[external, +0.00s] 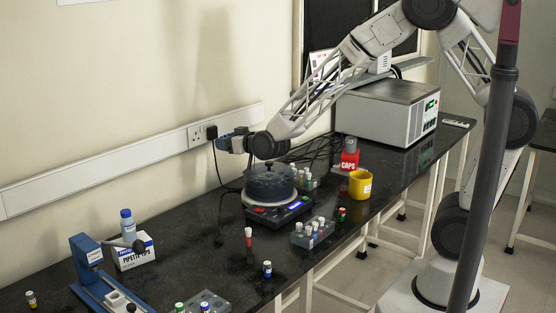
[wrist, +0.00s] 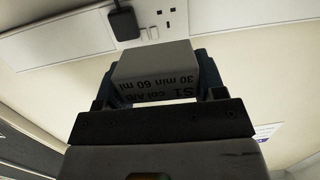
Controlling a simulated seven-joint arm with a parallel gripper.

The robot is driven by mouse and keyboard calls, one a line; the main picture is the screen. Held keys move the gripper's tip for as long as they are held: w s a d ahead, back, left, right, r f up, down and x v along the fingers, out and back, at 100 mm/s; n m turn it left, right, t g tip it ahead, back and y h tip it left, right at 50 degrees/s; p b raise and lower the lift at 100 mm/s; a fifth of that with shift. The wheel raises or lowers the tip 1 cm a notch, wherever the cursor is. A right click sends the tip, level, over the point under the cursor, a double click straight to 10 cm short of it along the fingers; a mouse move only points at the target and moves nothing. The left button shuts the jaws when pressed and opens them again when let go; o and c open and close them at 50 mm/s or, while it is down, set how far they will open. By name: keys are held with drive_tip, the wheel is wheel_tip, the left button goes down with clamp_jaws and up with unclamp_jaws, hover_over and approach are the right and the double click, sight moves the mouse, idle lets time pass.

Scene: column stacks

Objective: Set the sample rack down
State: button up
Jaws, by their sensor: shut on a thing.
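My gripper (external: 236,142) is raised above the bench near the wall socket, pointing at the wall. Its blue fingers show in the wrist view on both sides of a grey block (wrist: 155,68), and it is shut on that block. The block's face carries upside-down dark print, "S1", "30 min 60 ml". I cannot tell from these frames whether it is the sample rack. Grey racks with capped tubes stand on the bench: one at the front edge (external: 312,234), one behind the hotplate (external: 304,180), and one at the bottom (external: 207,303).
A round dark vessel (external: 270,181) sits on a hotplate (external: 283,213) below my arm. A yellow cup (external: 360,184), a red "CAPS" box (external: 349,160) and a grey instrument (external: 390,110) stand to the right. A blue press (external: 88,265) and pipette-tip box (external: 135,250) are left. Bench between them is partly clear.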

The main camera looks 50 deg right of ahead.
sight(284, 255)
drive_tip(key=s+a+f, duration=0.4)
drive_tip(key=s+a, duration=0.4)
drive_tip(key=s, duration=0.4)
drive_tip(key=s+a+f, duration=0.1)
drive_tip(key=s+f, duration=0.3)
drive_tip(key=s, duration=0.7)
drive_tip(key=s+a+f, duration=0.1)
drive_tip(key=s+f, duration=0.3)
drive_tip(key=s, duration=0.8)
drive_tip(key=shift+s+a+f, duration=0.25)
drive_tip(key=shift+s+f, duration=0.05)
drive_tip(key=shift+f, duration=0.05)
drive_tip(key=shift+m+h, duration=0.3)
drive_tip(key=shift+h, duration=0.1)
drive_tip(key=s+d+f, duration=0.1)
drive_tip(key=s+d, duration=0.1)
drive_tip(key=s, duration=0.2)
drive_tip(key=s+d+f, duration=0.1)
drive_tip(key=s+d, duration=0.1)
drive_tip(key=s, duration=0.1)
drive_tip(key=s+d+f, duration=0.2)
drive_tip(key=s, duration=0.2)
drive_tip(key=shift+s+d, duration=0.1)
drive_tip(key=shift+s, duration=0.2)
drive_tip(key=shift+w+f, duration=0.1)
drive_tip(key=shift+w, duration=0.05)
